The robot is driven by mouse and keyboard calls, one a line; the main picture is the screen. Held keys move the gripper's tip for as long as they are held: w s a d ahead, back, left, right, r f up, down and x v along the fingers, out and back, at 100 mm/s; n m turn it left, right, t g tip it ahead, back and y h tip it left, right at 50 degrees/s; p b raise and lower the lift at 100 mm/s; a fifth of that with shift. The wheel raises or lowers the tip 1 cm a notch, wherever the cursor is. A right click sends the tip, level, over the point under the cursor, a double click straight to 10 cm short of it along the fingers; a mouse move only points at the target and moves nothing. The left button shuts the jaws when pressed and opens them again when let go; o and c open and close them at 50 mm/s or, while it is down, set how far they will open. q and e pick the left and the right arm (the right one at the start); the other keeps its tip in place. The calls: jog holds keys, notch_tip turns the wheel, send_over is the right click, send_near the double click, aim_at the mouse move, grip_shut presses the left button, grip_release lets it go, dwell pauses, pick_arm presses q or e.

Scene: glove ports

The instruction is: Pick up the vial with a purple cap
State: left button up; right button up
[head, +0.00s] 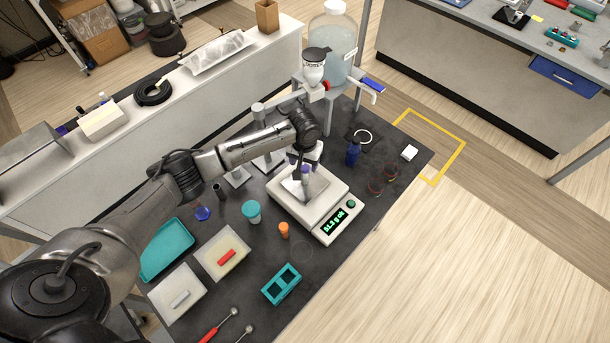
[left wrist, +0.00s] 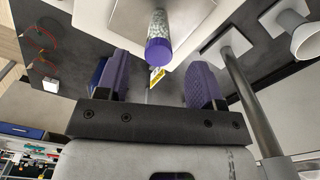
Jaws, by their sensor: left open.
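The vial with a purple cap (left wrist: 158,48) shows in the left wrist view, with a clear body and pale contents. It stands on the pan of a white scale (head: 342,218), and its cap faces my wrist camera. My left gripper (left wrist: 158,80) is open, with one purple-padded finger on each side and the vial just beyond them, roughly centred between them, not gripped. In the head view the left gripper (head: 306,172) hangs over the scale pan and largely hides the vial. My right gripper is in neither view.
A teal-lidded jar (head: 252,211), an orange bottle (head: 284,230) and a teal rack (head: 281,284) are left and in front.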

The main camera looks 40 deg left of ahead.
aim_at(305, 168)
pick_arm(q)
jog(key=shift+d+f+p, duration=0.1)
jog(key=shift+f+p, duration=0.3)
jog(key=shift+f, duration=2.3)
jog(key=shift+c, duration=0.2)
jog(key=c, duration=0.9)
jog(key=shift+r, duration=0.1)
jog(key=shift+c, duration=0.2)
